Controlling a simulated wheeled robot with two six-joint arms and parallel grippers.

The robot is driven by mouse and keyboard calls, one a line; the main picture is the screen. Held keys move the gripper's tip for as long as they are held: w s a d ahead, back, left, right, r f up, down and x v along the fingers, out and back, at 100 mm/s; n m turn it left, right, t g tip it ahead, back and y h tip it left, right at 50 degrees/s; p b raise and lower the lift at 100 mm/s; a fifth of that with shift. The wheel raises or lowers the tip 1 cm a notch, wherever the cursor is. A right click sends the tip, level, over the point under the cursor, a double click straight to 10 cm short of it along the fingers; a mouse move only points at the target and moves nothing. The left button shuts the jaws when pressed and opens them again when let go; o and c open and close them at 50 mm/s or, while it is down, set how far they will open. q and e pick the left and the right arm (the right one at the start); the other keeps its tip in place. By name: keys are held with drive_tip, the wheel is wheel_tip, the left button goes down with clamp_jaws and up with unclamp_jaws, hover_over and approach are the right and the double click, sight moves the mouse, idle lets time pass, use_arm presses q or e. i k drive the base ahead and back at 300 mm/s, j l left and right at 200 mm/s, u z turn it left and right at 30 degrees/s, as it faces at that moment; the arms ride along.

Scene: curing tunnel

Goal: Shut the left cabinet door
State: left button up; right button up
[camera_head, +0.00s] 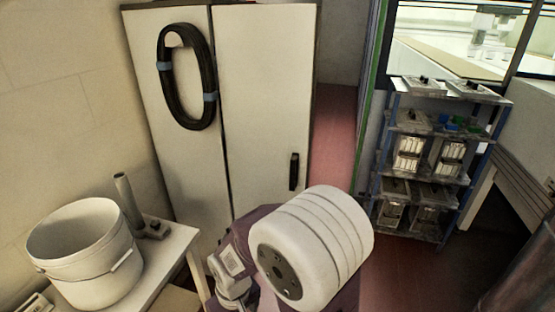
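A tall off-white cabinet stands against the back wall in the head view. Its left cabinet door (177,160) carries a black oval coil (187,77) with blue ties. Its right door (265,100) has a black upright handle (294,171). A narrow dark seam runs between the two doors; I cannot tell whether the left door is fully flush. The lower part of the cabinet is hidden behind a white rounded arm link of mine. Neither gripper shows in this view.
A white bucket (84,262) and a grey upright tube (128,200) stand on a small table (178,250) at left, close to the cabinet. A blue-framed shelf rack (458,184) with boxes stands at right. Reddish floor (333,140) is clear between cabinet and rack.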

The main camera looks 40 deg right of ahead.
sight(267, 56)
drive_tip(key=z, duration=1.4)
